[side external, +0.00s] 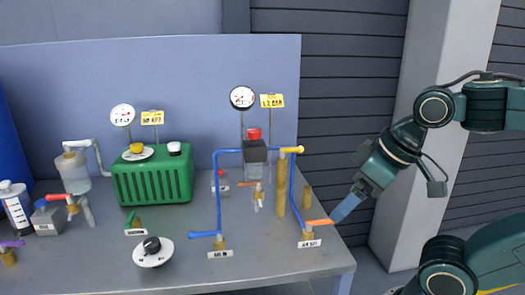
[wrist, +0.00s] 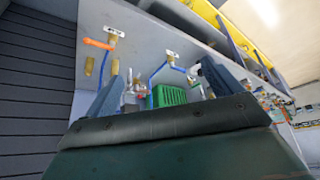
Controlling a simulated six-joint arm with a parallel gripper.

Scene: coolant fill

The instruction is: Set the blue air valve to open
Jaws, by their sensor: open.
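The blue-handled valve (side external: 205,234) stands on a brass body at the front of the bench, with a small label below it and blue pipe rising from it. Its handle points left; it also shows small in the wrist view (wrist: 190,76). My gripper (side external: 336,217) is open and empty at the bench's right end, well to the right of the blue handle. Its fingertips are close to an orange-handled valve (side external: 320,222); I cannot tell if they touch. In the wrist view the two fingers of my gripper (wrist: 155,85) are spread wide.
Blue pipe (side external: 217,185) rises from the blue valve. Brass posts (side external: 281,182) stand near the orange valve. A green ribbed tank (side external: 152,178), a black knob on a white disc (side external: 152,250) and two gauges (side external: 242,97) are farther left.

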